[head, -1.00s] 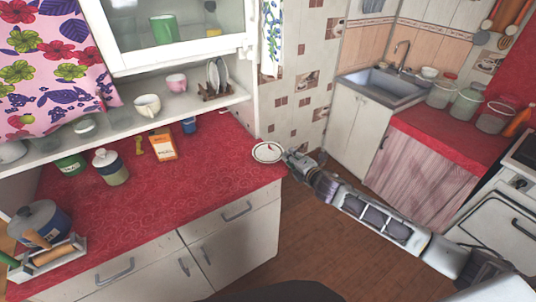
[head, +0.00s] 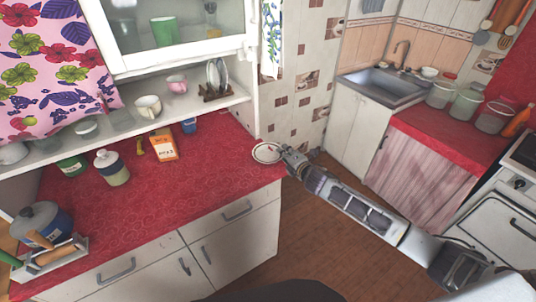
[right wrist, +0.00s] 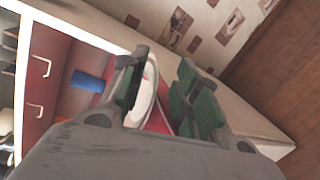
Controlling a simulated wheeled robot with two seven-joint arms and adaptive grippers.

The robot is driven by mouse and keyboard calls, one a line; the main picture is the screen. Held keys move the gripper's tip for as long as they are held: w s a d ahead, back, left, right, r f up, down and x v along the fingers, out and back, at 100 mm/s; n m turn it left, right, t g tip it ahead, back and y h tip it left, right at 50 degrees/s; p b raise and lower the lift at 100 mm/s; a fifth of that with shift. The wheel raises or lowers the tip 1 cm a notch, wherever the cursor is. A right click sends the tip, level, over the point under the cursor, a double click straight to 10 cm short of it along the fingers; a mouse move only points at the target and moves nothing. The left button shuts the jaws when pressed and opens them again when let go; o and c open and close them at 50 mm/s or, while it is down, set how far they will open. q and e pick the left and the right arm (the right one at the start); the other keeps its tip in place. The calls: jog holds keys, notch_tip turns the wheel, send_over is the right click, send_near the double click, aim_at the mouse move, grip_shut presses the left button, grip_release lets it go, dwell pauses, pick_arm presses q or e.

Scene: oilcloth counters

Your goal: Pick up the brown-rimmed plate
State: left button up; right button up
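The brown-rimmed plate (head: 265,152), white with a thin dark rim line and a small red mark, lies flat on the red counter near its right end. My right gripper (head: 285,152) is at the plate's right edge, with its arm coming from the lower right. In the right wrist view its two fingers (right wrist: 161,88) are apart, and part of the plate (right wrist: 146,98) shows between them, close to the left finger. I cannot tell whether a finger touches it. My left gripper is not in view.
The red counter (head: 205,187) is clear left of the plate. A shelf (head: 190,104) with cups hangs behind. Open floor (head: 310,245) lies right of the counter.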

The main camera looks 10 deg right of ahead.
dwell(0.5)
grip_shut()
